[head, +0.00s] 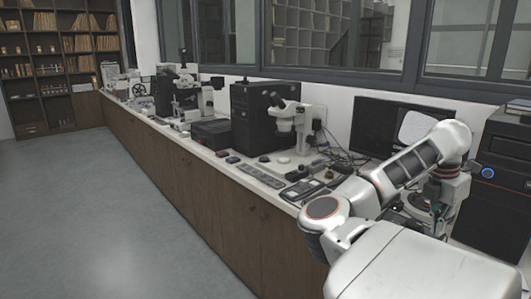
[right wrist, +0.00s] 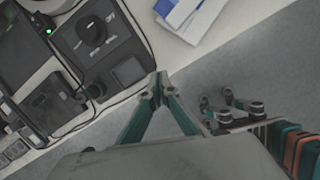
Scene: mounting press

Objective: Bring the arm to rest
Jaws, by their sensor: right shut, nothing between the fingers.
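My right arm (head: 405,170) reaches over the right end of the bench, bent, with its wrist pointing down. My right gripper (right wrist: 158,90) shows in the right wrist view with its two teal fingers meeting at the tips. It is shut and empty, above the bench's edge as that view shows it. In the head view its fingertips are hard to make out against the dark things behind. My left arm and gripper are not in view.
The bench (head: 230,168) carries microscopes (head: 286,117), a black computer tower (head: 252,115) and a monitor (head: 375,125). A black device with a round knob (right wrist: 96,30) and a blue-white booklet (right wrist: 190,14) lie near the gripper. The floor (head: 100,215) at left is clear.

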